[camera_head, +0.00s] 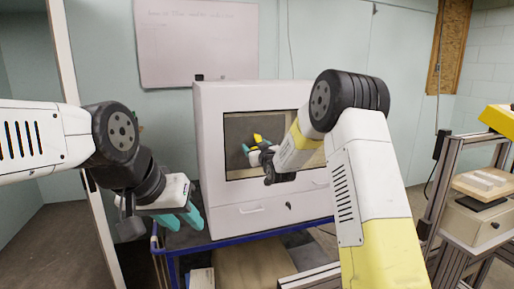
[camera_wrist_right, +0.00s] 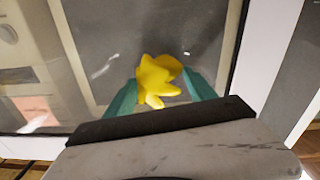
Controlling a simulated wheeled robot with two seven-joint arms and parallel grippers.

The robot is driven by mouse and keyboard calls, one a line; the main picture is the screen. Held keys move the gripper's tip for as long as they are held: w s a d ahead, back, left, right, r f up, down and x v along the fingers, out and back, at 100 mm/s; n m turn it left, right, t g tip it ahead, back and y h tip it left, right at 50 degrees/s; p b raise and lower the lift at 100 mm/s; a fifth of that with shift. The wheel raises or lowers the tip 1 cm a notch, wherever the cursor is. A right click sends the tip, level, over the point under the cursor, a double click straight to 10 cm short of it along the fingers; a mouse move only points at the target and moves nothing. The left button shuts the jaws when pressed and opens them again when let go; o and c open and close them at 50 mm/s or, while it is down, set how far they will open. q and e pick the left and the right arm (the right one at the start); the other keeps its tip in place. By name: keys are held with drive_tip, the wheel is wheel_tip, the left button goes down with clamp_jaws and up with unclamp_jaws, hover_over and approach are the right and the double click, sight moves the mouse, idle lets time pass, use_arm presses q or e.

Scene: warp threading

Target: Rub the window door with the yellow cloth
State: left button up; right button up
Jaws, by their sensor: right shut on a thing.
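The window door (camera_head: 237,168) is a dark glass pane in the front of a white cabinet. Its glass also fills much of the right wrist view (camera_wrist_right: 105,35). My right gripper (camera_head: 250,147) is in front of the pane, shut on the yellow cloth (camera_head: 257,138). In the right wrist view the crumpled cloth (camera_wrist_right: 158,78) is between the teal fingers, close to the glass; I cannot tell whether it touches. My right arm hides the pane's right part. My left gripper (camera_head: 182,221) hangs at the cabinet's lower left, its two teal fingers apart and empty.
The white cabinet (camera_head: 212,100) stands on a blue-framed table (camera_head: 245,238), with a handled drawer front (camera_head: 262,217) below the pane. A whiteboard (camera_head: 197,40) hangs on the wall behind. A metal-framed bench (camera_head: 455,205) with a boxy device stands at the right.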

drive_tip(key=v, duration=0.6)
idle(0.3)
drive_tip(key=shift+v, duration=1.45)
